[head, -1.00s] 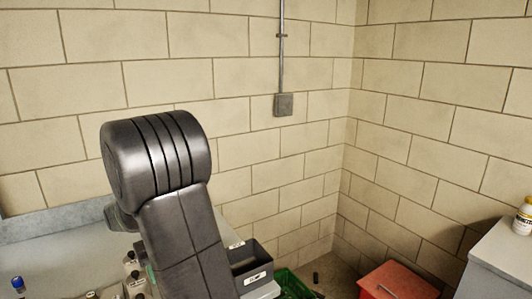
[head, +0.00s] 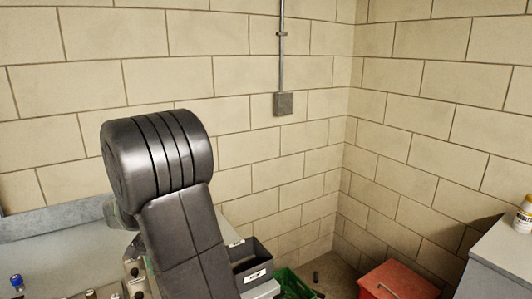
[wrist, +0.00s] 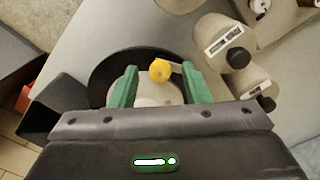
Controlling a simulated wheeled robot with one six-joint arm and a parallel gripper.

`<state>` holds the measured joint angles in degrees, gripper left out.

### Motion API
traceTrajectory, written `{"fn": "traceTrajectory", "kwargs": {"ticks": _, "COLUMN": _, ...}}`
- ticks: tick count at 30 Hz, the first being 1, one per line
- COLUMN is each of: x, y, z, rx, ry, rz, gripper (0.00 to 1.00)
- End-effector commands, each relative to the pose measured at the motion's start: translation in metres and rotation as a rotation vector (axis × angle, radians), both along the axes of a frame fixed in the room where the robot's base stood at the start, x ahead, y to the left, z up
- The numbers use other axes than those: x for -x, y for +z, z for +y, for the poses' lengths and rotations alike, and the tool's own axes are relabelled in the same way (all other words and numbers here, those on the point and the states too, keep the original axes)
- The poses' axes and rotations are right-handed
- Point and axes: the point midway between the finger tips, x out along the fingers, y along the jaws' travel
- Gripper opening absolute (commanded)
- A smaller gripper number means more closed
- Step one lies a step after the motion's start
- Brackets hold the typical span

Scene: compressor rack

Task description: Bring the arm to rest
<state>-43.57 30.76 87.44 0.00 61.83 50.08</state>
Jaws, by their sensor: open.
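My gripper (wrist: 160,88) shows in the wrist view with its two green fingers apart. It is open. Beyond and between the fingers is a round pale thing with a yellow knob (wrist: 160,70), set on a dark disc (wrist: 103,75). I cannot tell whether the fingers touch it; nothing looks clamped. In the head view my dark arm stands raised at centre left and hides the gripper.
Pale labelled cylinders (wrist: 222,42) stand right of the fingers on the grey bench (head: 60,250). A dark bin (head: 252,262) sits at its right end. A green crate (head: 290,284), a red box (head: 395,282) and a grey cabinet (head: 505,258) with a bottle (head: 524,215) are farther right.

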Motion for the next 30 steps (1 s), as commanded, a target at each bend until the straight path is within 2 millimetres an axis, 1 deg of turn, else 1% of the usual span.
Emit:
{"fn": "traceTrajectory", "kwargs": {"ticks": 6, "x": 0.000, "y": 0.000, "z": 0.000, "rx": -0.001, "ry": -0.128, "rz": 0.000, "gripper": 0.43}}
{"fn": "traceTrajectory", "kwargs": {"ticks": 10, "x": 0.000, "y": 0.000, "z": 0.000, "rx": -0.001, "ry": -0.170, "rz": -0.001, "gripper": 0.43}}
{"fn": "traceTrajectory", "kwargs": {"ticks": 23, "x": 0.000, "y": 0.000, "z": 0.000, "rx": -0.001, "ry": -0.186, "rz": 0.000, "gripper": 0.43}}
{"fn": "traceTrajectory", "kwargs": {"ticks": 26, "x": 0.001, "y": 0.000, "z": -0.003, "rx": 0.000, "ry": -0.186, "rz": 0.002, "gripper": 0.43}}
{"fn": "traceTrajectory", "kwargs": {"ticks": 30, "x": 0.004, "y": -0.001, "z": -0.011, "rx": 0.000, "ry": -0.185, "rz": 0.008, "gripper": 0.43}}
